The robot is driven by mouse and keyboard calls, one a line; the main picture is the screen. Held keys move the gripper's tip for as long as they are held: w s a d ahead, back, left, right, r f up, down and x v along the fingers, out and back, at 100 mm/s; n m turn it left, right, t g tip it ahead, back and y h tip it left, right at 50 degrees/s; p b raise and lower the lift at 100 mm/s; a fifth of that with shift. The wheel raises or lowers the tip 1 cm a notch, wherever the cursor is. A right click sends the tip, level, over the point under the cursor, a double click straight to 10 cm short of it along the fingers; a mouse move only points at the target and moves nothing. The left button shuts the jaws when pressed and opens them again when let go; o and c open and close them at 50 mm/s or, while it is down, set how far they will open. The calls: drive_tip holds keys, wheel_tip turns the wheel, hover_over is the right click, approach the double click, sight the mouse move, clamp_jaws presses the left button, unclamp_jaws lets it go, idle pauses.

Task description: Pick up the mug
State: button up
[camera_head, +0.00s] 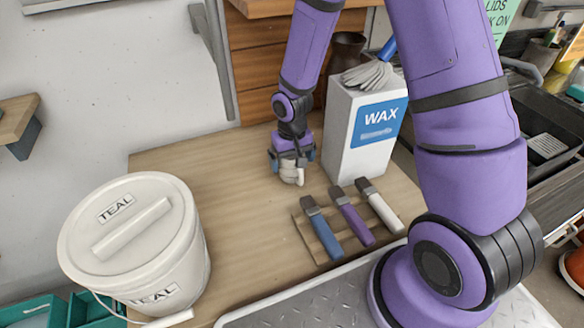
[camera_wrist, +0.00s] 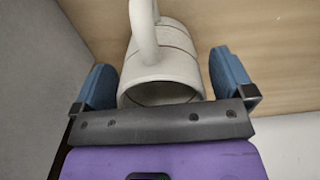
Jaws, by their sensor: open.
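A white mug (camera_head: 290,172) is on the wooden table, left of the wax box, mostly hidden under my gripper in the head view. In the wrist view the mug (camera_wrist: 170,68) lies between the two blue finger pads, its open rim toward me and its handle toward the top. My gripper (camera_head: 291,160) is open, with one finger on each side of the mug. In the wrist view a gap shows between the mug and each finger of my gripper (camera_wrist: 165,80); I cannot tell how far the fingers reach along it.
A white wax box (camera_head: 349,140) stands close right of my gripper, with grey gloves (camera_head: 368,75) on top. Three brushes with blue, purple and white handles (camera_head: 353,220) lie in front. A lidded teal-labelled bucket (camera_head: 150,250) stands at left. The table (camera_head: 215,165) between is clear.

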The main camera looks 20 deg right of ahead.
drive_tip(key=c, duration=1.1)
drive_tip(key=shift+r, duration=0.1)
